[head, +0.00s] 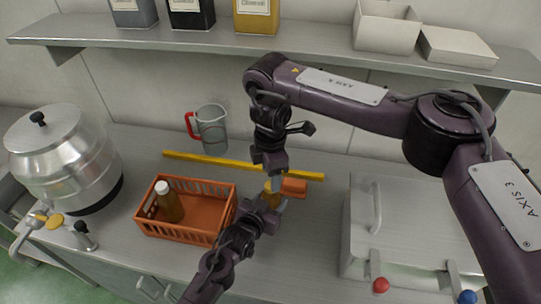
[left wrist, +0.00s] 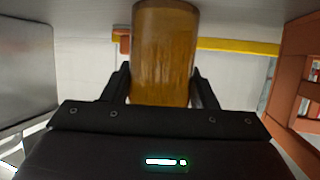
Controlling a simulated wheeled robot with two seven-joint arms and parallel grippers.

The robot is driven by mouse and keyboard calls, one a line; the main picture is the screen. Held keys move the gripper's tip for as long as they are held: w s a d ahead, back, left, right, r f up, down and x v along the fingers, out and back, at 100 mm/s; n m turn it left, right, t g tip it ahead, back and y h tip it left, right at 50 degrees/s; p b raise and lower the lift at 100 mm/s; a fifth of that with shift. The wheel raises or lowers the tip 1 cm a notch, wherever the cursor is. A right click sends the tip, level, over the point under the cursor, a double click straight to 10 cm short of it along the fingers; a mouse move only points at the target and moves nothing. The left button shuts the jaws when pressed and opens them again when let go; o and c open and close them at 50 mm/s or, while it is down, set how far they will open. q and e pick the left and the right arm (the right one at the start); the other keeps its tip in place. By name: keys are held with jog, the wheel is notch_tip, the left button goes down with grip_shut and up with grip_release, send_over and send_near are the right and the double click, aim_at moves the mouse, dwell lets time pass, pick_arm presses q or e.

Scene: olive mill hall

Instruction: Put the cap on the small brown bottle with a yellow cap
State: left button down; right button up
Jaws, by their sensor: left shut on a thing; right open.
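My left gripper (head: 268,203) is shut on a small brown bottle (head: 271,192), above the steel worktop right of the orange crate. The amber-brown bottle (left wrist: 163,55) fills the space between the two fingers in the left wrist view. My right gripper (head: 273,183) points down from above, open, with its fingers close over the bottle. The fingers hide much of the bottle's upper part in the head view. I cannot make out the yellow cap, or whether it sits on the bottle.
The orange crate (head: 182,235) holds another brown bottle (head: 169,204) with a white cap. An orange block (head: 294,187) lies close right of the grippers. Behind are a yellow bar (head: 225,162) and a jug (head: 212,131). A steel pot (head: 65,150) and steel box (head: 415,215) flank the worktop.

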notch_tip(320, 180, up, 8)
jog(key=shift+r, duration=0.15)
pick_arm(q)
jog(key=shift+c, duration=2.4)
grip_release()
jog(key=shift+s+a+r, duration=0.1)
jog(key=shift+s+a, duration=0.1)
jog(key=shift+s, duration=0.2)
jog(key=b+v, duration=0.1)
jog(key=v, duration=0.5)
jog(key=shift+s+a+r, duration=0.2)
jog(key=shift+s, duration=0.1)
pick_arm(e)
jog(key=shift+f, duration=0.8)
